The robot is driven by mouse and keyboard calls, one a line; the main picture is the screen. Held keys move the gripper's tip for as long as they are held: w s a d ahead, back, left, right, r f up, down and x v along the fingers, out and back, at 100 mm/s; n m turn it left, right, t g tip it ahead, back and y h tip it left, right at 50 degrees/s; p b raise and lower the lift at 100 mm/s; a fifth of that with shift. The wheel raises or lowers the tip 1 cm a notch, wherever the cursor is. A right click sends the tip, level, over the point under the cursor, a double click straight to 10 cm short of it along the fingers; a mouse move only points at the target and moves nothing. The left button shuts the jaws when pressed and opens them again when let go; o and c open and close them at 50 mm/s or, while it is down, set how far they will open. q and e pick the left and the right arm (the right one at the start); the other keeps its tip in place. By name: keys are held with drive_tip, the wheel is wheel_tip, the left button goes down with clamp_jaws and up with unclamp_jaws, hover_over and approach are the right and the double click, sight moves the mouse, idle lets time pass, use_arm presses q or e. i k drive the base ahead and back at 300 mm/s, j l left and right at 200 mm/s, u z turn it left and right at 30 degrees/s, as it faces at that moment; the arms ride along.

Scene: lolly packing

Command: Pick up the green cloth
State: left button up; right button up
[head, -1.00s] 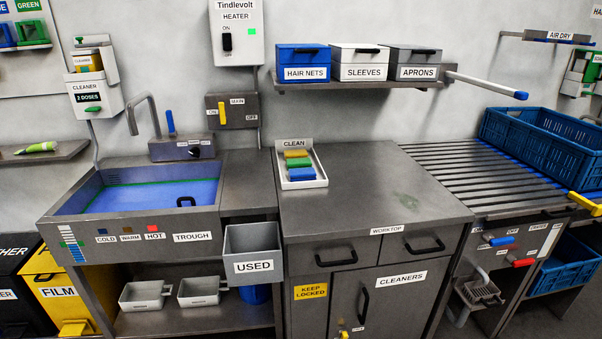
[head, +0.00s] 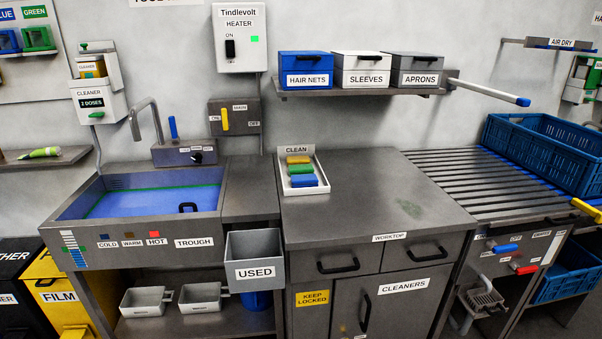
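The green cloth (head: 301,169) lies folded in the white CLEAN tray (head: 322,177) at the back left of the grey worktop (head: 360,205). A yellow cloth (head: 298,159) lies just behind it and a blue cloth (head: 304,181) just in front of it. All three are stacked close together in a row inside the tray. Neither of my grippers shows in the head view.
The trough (head: 205,220) holds blue liquid at the left. A grey USED bin (head: 255,270) hangs between trough and worktop. A shelf (head: 290,95) with labelled boxes is above. A blue crate (head: 560,155) stands on the rack at right.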

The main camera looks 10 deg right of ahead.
sight(298, 168)
drive_tip(key=i+l+u, duration=0.1)
drive_tip(key=l+u, duration=0.3)
drive_tip(key=l, duration=0.4)
drive_tip(key=l+u, duration=0.35)
drive_tip(key=l, duration=0.5)
